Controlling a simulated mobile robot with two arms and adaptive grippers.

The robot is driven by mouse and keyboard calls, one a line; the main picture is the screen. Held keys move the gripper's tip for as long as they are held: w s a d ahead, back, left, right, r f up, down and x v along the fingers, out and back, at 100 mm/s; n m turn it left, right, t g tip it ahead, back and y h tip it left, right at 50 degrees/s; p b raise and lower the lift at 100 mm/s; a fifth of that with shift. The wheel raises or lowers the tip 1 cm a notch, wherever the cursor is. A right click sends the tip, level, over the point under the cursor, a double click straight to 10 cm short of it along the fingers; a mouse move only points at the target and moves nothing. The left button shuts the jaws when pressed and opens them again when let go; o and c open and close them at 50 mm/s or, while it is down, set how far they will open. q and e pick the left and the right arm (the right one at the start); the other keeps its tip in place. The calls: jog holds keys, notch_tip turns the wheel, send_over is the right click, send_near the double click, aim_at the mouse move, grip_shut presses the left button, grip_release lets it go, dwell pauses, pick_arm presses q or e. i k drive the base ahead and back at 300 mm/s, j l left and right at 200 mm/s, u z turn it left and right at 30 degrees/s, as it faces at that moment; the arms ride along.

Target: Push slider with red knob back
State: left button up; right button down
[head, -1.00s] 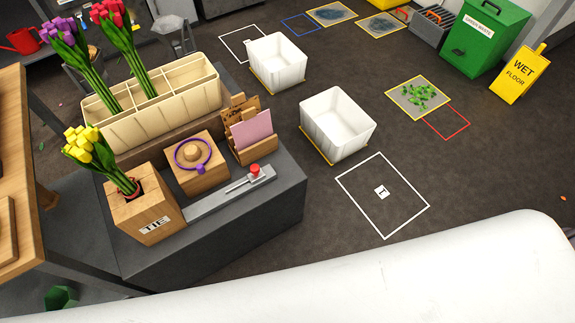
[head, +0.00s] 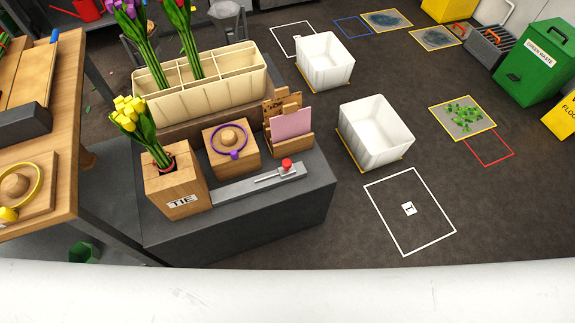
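The slider is a grey bar (head: 238,190) lying along the front of the dark grey bench top. Its red knob (head: 287,164) stands near the right end of the slot. Left of the bar is a wooden box marked TIE (head: 178,196), with yellow tulips (head: 133,122) standing in it. Behind the bar is a wooden block (head: 231,160) with a purple ring around its peg. Neither gripper shows in the head view. A large white surface fills the bottom of the view.
A divided cream tray (head: 212,89) with purple and red tulips stands at the back of the bench. A card holder (head: 289,135) stands behind the knob. White bins (head: 369,138) stand on the floor to the right. A wooden table (head: 62,120) is at the left.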

aim_at(288, 169)
jog(key=k+l+u, duration=0.1)
jog(key=l, duration=0.65)
jog(key=k+l, duration=0.1)
jog(key=l, duration=0.6)
jog(key=i+u, duration=0.05)
